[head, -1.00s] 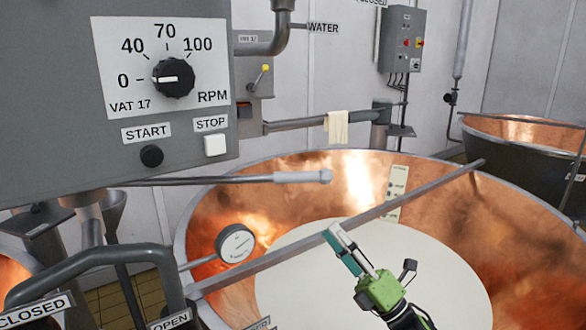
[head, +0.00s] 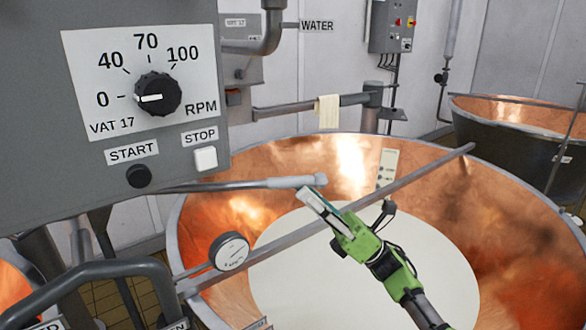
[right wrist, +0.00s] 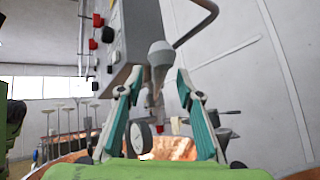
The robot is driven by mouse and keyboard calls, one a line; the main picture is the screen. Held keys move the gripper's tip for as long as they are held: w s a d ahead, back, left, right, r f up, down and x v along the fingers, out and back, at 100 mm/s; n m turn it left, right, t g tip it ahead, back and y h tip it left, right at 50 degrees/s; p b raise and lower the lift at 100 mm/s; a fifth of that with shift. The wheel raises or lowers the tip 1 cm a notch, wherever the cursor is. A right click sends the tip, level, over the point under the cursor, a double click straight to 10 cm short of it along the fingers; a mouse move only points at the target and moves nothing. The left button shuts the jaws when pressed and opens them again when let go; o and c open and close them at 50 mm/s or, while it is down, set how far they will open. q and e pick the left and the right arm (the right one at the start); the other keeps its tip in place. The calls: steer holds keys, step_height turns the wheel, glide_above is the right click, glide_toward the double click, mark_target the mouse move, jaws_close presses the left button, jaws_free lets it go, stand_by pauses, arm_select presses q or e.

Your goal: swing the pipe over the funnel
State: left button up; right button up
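The pipe (head: 245,185) is a thin grey tube with a paler end section, reaching out level from under the control box over the vat's near-left part. In the right wrist view its rounded end (right wrist: 160,54) shows between my finger lines. My right gripper (head: 313,197), green with teal and grey fingers, is just below and beside the pipe's end. In the right wrist view its fingers (right wrist: 161,82) are spread apart, with no grip on the pipe visible. I cannot make out the funnel clearly now; the control box covers much of the left side. My left gripper is not in view.
The copper vat (head: 203,180) holds pale liquid, with a grey bar (head: 400,181) across it and a dial gauge (head: 229,251) at its near-left edge. The control box (head: 45,150) fills the upper left. A thick curved handle (head: 85,270) stands at lower left.

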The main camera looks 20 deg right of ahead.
mark_target(293, 182)
steer(key=p+x, duration=0.1)
steer(key=x, duration=0.3)
jaws_close()
steer(key=shift+a, duration=0.1)
